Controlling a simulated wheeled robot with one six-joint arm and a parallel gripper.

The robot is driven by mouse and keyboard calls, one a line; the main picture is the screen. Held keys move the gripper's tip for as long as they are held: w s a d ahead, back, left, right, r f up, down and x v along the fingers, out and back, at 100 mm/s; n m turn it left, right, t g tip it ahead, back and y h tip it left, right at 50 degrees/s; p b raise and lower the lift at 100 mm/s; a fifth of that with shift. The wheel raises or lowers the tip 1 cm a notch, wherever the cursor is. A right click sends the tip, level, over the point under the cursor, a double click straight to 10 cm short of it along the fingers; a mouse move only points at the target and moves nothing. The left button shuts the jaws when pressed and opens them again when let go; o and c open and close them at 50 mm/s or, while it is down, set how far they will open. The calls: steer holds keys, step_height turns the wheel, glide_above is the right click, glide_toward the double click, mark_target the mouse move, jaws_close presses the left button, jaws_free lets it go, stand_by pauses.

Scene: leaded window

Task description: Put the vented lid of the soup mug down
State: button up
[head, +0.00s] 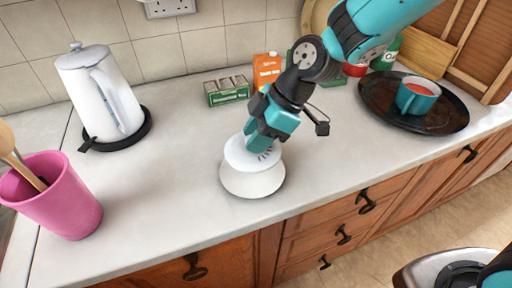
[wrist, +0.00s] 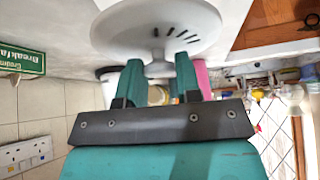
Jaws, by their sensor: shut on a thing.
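The vented lid (head: 240,152) is a white disc with dark slots; in the wrist view the lid (wrist: 150,28) shows its slots and a small knob. My gripper (head: 258,140) is above it, its teal fingers (wrist: 158,78) shut on the knob. Directly below the lid in the head view is a white rounded piece (head: 252,183), wider at its base, on the counter. I cannot tell whether the lid touches it. A teal mug (head: 416,98) with reddish soup stands uncovered on a dark round tray (head: 372,101) at the right.
A white kettle (head: 98,92) on a black base stands back left. A pink pot (head: 62,203) with wooden utensils is front left. A green box (head: 228,92) and an orange carton (head: 266,72) stand by the wall. The counter (head: 165,165) is clear around the lid.

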step_height(320, 180, down, 4)
steer(key=shift+f, duration=0.1)
steer(key=shift+f+b, duration=0.35)
steer(key=o, duration=0.9)
steer(key=shift+r, duration=0.1)
steer(key=shift+o, duration=0.2)
steer(key=shift+r, duration=0.1)
steer(key=shift+r+p, duration=0.3)
steer(key=shift+p, duration=0.2)
steer(key=v, duration=1.1)
steer(key=s+d+r+m+h, duration=0.1)
steer(key=s+d+r+m, duration=0.1)
steer(key=s+m, duration=0.4)
steer(key=s+d+r+m+h, duration=0.1)
steer(key=s+d+r+m, duration=0.2)
steer(key=s, duration=0.8)
steer(key=m+b, duration=0.1)
steer(key=m, duration=0.1)
steer(key=shift+d+m, duration=0.15)
steer(key=shift+m, duration=0.25)
